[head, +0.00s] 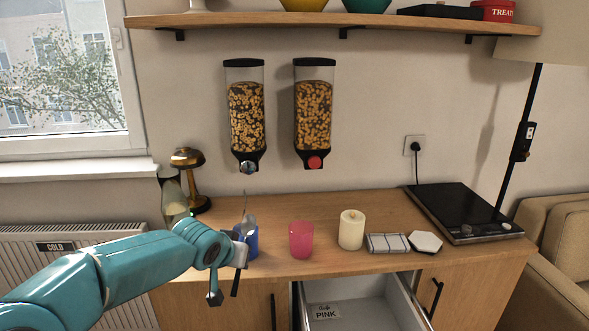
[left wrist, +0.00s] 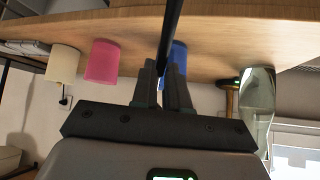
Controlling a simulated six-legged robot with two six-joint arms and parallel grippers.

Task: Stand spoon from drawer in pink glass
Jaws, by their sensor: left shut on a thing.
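My left gripper (head: 240,254) is in front of the blue glass, at the counter's front edge. It is shut on the spoon, whose thin dark handle (head: 236,284) points down below the jaws. In the left wrist view the dark shaft (left wrist: 172,30) passes between the fingers (left wrist: 164,82). A grey, spoon-like piece (head: 248,222) shows above the gripper, partly hidden. The pink glass (head: 301,240) stands upright on the counter, right of the gripper and apart from it; it also shows in the left wrist view (left wrist: 101,62). The drawer (head: 362,305) is open. My right gripper is not in view.
The blue glass (head: 252,241) is directly behind the gripper.

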